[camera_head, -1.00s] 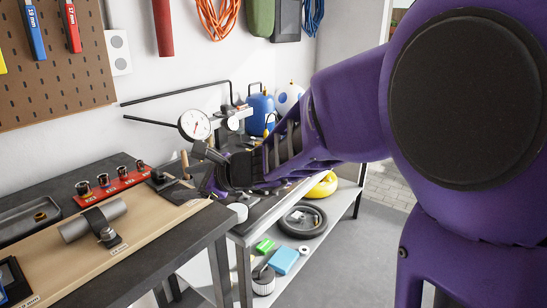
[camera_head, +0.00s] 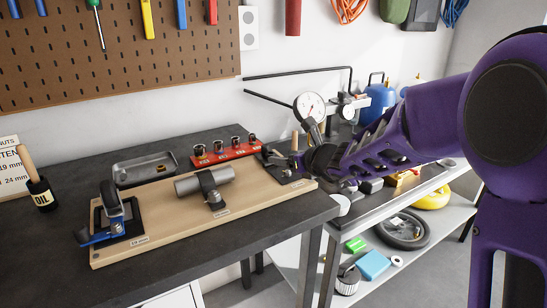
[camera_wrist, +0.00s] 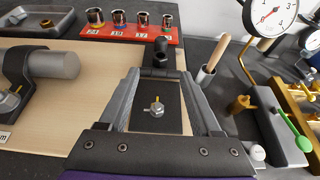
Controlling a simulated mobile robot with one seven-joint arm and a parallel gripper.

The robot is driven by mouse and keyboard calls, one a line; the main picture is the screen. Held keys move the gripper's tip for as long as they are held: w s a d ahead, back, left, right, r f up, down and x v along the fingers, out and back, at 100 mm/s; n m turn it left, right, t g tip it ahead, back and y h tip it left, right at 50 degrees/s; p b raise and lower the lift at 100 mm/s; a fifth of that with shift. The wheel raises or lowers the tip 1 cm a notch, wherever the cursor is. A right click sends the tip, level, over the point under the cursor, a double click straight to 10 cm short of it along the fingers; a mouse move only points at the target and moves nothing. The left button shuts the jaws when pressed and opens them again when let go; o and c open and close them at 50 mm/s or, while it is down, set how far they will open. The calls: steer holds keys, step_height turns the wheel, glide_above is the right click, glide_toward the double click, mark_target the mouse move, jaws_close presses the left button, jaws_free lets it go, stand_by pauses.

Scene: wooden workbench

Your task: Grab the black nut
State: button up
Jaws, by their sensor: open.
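My gripper (camera_wrist: 160,84) is open and empty in the wrist view, its two grey fingers apart. It is above a black plate (camera_wrist: 172,120) at the board's right end. A silver threaded stud (camera_wrist: 154,108) stands on the plate, between the fingers in the picture. A dark fitting, possibly the black nut (camera_wrist: 162,48), shows just beyond the fingertips; its exact shape is unclear. In the head view, my gripper (camera_head: 300,166) is over the right end of the wooden board (camera_head: 150,232), and its dark housing hides part of that area.
A red socket rack (camera_head: 222,152) and a grey tray (camera_head: 145,170) with a small nut stand behind the board. A clamped grey cylinder (camera_head: 205,180) lies on the board, left of the gripper. A dial gauge (camera_head: 309,106) and a wooden handle (camera_wrist: 212,60) stand close on the right.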

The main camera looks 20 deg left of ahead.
mark_target(273, 155)
steer(key=x, duration=0.5)
steer(key=shift+w+a, duration=0.25)
jaws_close()
